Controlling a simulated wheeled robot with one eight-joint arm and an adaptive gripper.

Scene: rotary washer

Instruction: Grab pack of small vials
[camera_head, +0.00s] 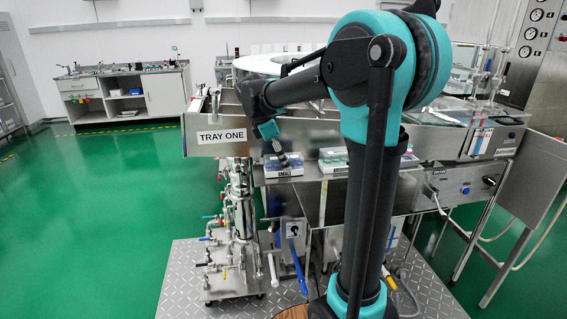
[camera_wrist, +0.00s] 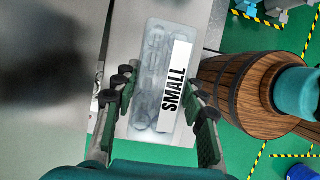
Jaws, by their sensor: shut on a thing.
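The pack of small vials (camera_head: 284,169) is a clear, pale blue-grey box with a white label, on the steel ledge below the TRAY ONE panel. In the wrist view the pack (camera_wrist: 152,65) shows rounded vial shapes through its clear top, and its label reads SMALL. My gripper (camera_head: 279,155) reaches down onto the pack from above. In the wrist view my gripper (camera_wrist: 160,92) has one dark green finger on each side of the pack and is shut on it. I cannot tell whether the pack is lifted off the ledge.
A second pack with greenish contents (camera_head: 334,160) stands just right on the same ledge. The TRAY ONE panel (camera_head: 222,138) rises behind and left of my gripper. Pipes and valves (camera_head: 240,215) stand below the ledge. Green floor (camera_head: 95,220) is open at left.

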